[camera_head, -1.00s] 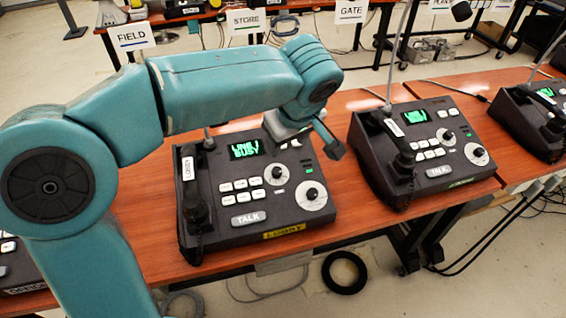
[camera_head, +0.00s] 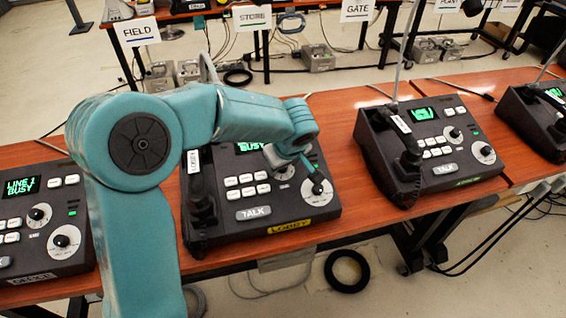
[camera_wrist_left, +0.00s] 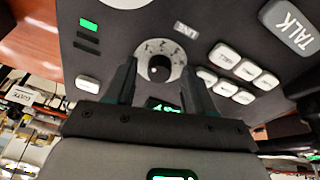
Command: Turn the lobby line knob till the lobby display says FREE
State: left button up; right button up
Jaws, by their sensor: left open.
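The lobby phone (camera_head: 232,228) is a dark desk console with a yellow LOBBY label, a handset and a TALK key. Its green display (camera_head: 248,147) is partly covered by my left arm; the readable line says BUSY. In the left wrist view, the line knob (camera_wrist_left: 158,67) is a small black knob on a white dial, with a LINE label beside it. My left gripper (camera_head: 294,172) is open over the right part of the lobby phone. Its fingers (camera_wrist_left: 158,75) stand either side of the line knob, with no clear contact visible. My right gripper is not in view.
A larger dial knob (camera_head: 317,190) sits at the lobby phone's front right. Another phone (camera_head: 45,235), reading LINE 1 BUSY, stands left; a similar phone (camera_head: 425,150) stands right. A bare strip of orange tabletop (camera_head: 345,130) separates the lobby and right phones.

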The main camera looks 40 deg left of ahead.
pick_arm(q)
jog(key=shift+c, duration=0.3)
grip_shut()
jog(key=shift+m, duration=0.3)
jog(key=shift+f+m+b, duration=0.1)
jog(key=shift+m+b, duration=0.4)
jog(key=shift+b, duration=0.1)
jog(key=shift+m+b, duration=0.3)
jog(key=shift+m, duration=0.4)
jog(key=shift+m+h, duration=0.3)
jog(key=shift+m, duration=0.9)
jog(key=shift+m+t, duration=0.3)
jog(key=shift+m, duration=0.9)
